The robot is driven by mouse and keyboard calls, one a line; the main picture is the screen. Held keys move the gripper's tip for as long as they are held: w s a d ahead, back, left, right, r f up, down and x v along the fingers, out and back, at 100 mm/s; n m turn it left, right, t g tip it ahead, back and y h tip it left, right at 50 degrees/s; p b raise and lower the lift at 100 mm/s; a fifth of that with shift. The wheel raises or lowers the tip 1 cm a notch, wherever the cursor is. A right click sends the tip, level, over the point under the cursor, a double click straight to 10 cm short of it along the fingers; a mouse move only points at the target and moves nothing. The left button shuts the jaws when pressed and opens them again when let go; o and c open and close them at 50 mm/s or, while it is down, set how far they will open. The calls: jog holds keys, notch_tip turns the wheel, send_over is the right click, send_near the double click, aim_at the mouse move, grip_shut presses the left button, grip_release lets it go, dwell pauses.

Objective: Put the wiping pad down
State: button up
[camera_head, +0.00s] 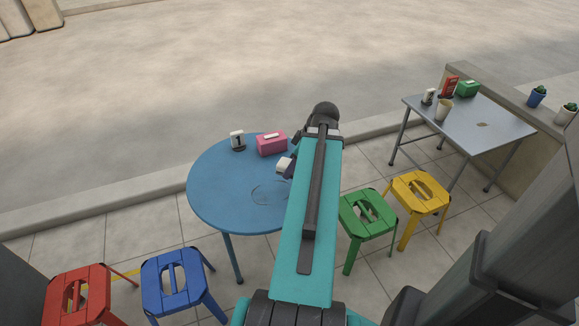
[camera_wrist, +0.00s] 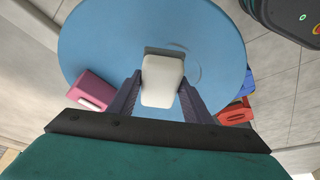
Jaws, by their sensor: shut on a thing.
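The wiping pad is a pale, off-white block with a dark underside layer. In the wrist view the pad (camera_wrist: 162,82) sits between the two dark fingers of my gripper (camera_wrist: 160,98), which is shut on it. In the head view the pad (camera_head: 284,164) shows at the left side of my teal arm, in front of the blue round table (camera_head: 215,190). The table (camera_wrist: 95,40) lies beneath the pad in the wrist view. I cannot tell whether the pad touches the tabletop. My arm hides part of the table and most of my gripper in the head view.
On the blue table stand a pink tissue box (camera_head: 271,144) and a number sign (camera_head: 237,140). Faint ring marks (camera_head: 268,193) lie on its bare front part. Red (camera_head: 78,297), blue (camera_head: 177,279), green (camera_head: 367,217) and yellow (camera_head: 419,194) stools stand around. A grey table (camera_head: 480,127) stands right.

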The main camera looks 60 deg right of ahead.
jog(key=s+f, duration=0.1)
jog(key=s, duration=0.1)
jog(key=s+d+f, duration=0.1)
jog(key=s, duration=0.1)
jog(key=s+d+f, duration=0.1)
jog(key=s, duration=0.1)
jog(key=shift+s+b, duration=0.3)
jog(key=shift+w+d, duration=0.1)
jog(key=w+d, duration=0.2)
jog(key=w, duration=0.2)
jog(key=w+d+f+b, duration=0.1)
jog(key=w+d, duration=0.2)
jog(key=w, duration=0.1)
jog(key=w+d+b, duration=0.1)
jog(key=w+d, duration=0.1)
jog(key=w, duration=0.2)
jog(key=shift+w+d+f, duration=0.15)
jog(key=shift+d+f, duration=0.05)
jog(key=shift+d, duration=0.2)
jog(key=shift+w, duration=0.1)
jog(key=shift+w+d, duration=0.2)
jog(key=shift+w+d+f+b, duration=0.15)
jog(key=shift+f+b, duration=0.2)
jog(key=shift+f, duration=0.55)
jog(key=shift+w+a+f+b, duration=0.1)
jog(key=shift+f+b, duration=0.25)
jog(key=shift+f, duration=0.55)
jog(key=shift+f, duration=0.15)
